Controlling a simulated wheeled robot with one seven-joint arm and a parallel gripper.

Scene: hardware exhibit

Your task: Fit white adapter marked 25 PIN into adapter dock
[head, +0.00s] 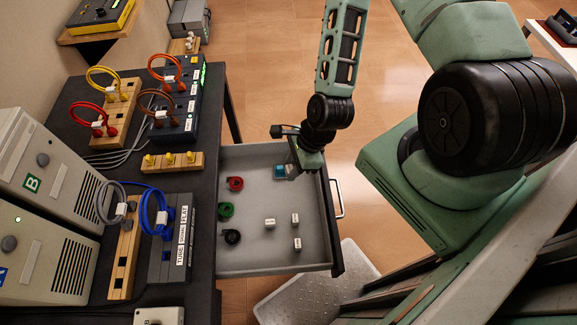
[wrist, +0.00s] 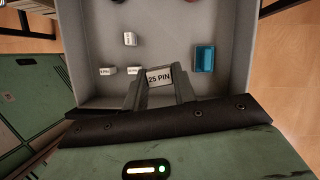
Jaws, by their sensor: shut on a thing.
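My gripper (wrist: 160,74) is shut on the white adapter marked 25 PIN (wrist: 159,79), its label facing the wrist camera. I cannot tell whether the adapter touches the drawer floor. No part in view is clearly labelled as the adapter dock. A dark box with white labels (head: 168,265) on the bench at left has a blue cable at its far end.
The open grey drawer (head: 262,262) also holds three other white adapters, one of them near its middle (head: 270,224), red, green and black coiled items, and a blue block (wrist: 204,59) right of my gripper. The dark bench (head: 205,210) carries cabled boxes, wooden blocks and beige computers.

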